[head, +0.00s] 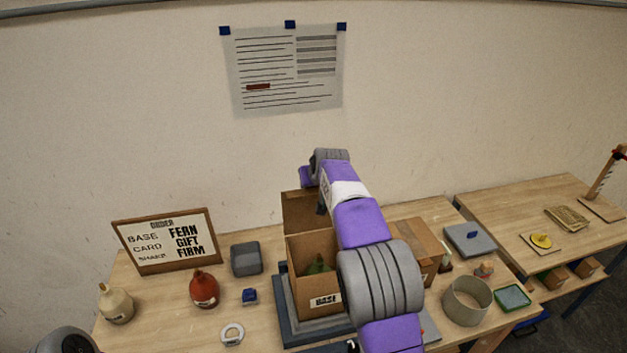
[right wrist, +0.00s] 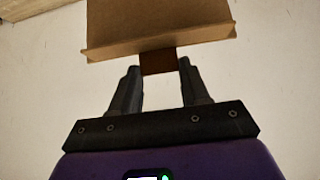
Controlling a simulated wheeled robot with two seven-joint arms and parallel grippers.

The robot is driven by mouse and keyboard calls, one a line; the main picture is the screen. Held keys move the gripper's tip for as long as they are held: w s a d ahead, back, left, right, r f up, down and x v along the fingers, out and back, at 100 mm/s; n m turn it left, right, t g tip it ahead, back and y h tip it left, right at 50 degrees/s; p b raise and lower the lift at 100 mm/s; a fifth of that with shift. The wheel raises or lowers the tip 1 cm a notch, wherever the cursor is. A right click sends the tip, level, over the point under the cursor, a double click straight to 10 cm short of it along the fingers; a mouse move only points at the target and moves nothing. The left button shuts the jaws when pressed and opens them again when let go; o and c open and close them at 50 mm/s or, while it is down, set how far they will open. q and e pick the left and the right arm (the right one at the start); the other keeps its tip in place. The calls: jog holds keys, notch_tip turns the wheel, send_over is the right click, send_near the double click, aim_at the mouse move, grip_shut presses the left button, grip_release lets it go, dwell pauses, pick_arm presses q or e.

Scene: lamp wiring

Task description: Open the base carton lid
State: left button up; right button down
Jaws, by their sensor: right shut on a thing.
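The base carton (head: 304,290), a brown box with a BASE label, stands on a dark grey platform left of my right arm. Its lid (head: 299,212) stands raised at the carton's back edge. A green bottle (head: 318,265) shows inside the carton. In the right wrist view the lid (right wrist: 160,25) fills the top, with a dark brown tab (right wrist: 158,62) hanging from it. My right gripper (right wrist: 158,74) is shut on that tab. In the head view my right arm partly covers the carton's right side. My left gripper is not in view.
A second carton (head: 415,248) stands right of my right arm. A round tin (head: 466,300) is at right. An order sign (head: 166,241) stands behind.

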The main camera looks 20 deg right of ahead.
jog(key=shift+w+r, duration=0.1)
jog(key=shift+r, duration=0.2)
dwell(0.6)
jog(key=c, duration=0.9)
grip_release()
jog(key=shift+c, duration=0.2)
jog(key=o, duration=0.4)
jog(key=shift+f, duration=0.2)
jog(key=b+v, duration=0.1)
jog(key=v, duration=0.6)
jog(key=shift+s+r+b, duration=0.25)
jog(key=shift+s+b, duration=0.05)
jog(key=shift+s, duration=0.05)
jog(key=shift+f, duration=0.1)
